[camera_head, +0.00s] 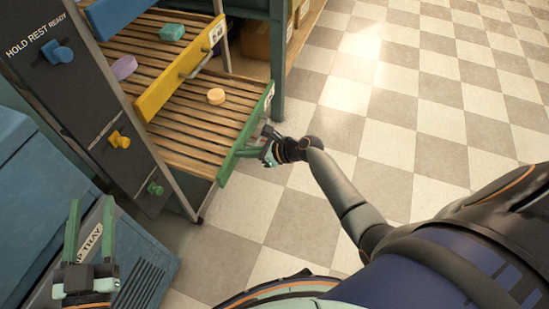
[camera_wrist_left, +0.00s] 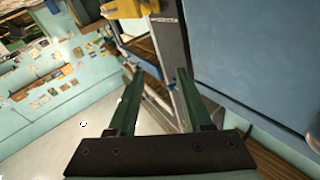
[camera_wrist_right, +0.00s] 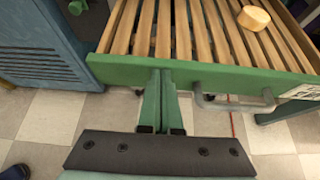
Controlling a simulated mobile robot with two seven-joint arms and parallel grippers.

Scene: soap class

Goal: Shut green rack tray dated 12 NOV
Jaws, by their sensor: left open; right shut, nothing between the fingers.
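The green rack tray (camera_head: 232,147) is pulled out, with wooden slats and a green front. A round peach soap (camera_head: 216,96) lies on its slats; it also shows in the right wrist view (camera_wrist_right: 253,18). A label (camera_wrist_right: 300,91) sits at the right of the green front, too small to read. My right gripper (camera_head: 268,150) is shut and empty, its fingertips at the green front, beside the grey handle (camera_wrist_right: 235,103); whether they touch I cannot tell. My left gripper (camera_head: 92,225) is open and empty at the lower left, over the blue bin.
A yellow-fronted tray (camera_head: 180,72) above is also pulled out, with a green soap (camera_head: 172,32). A purple soap (camera_head: 124,67) lies further left. The dark post (camera_head: 100,110) carries blue, yellow and green knobs. Checkered floor to the right is clear.

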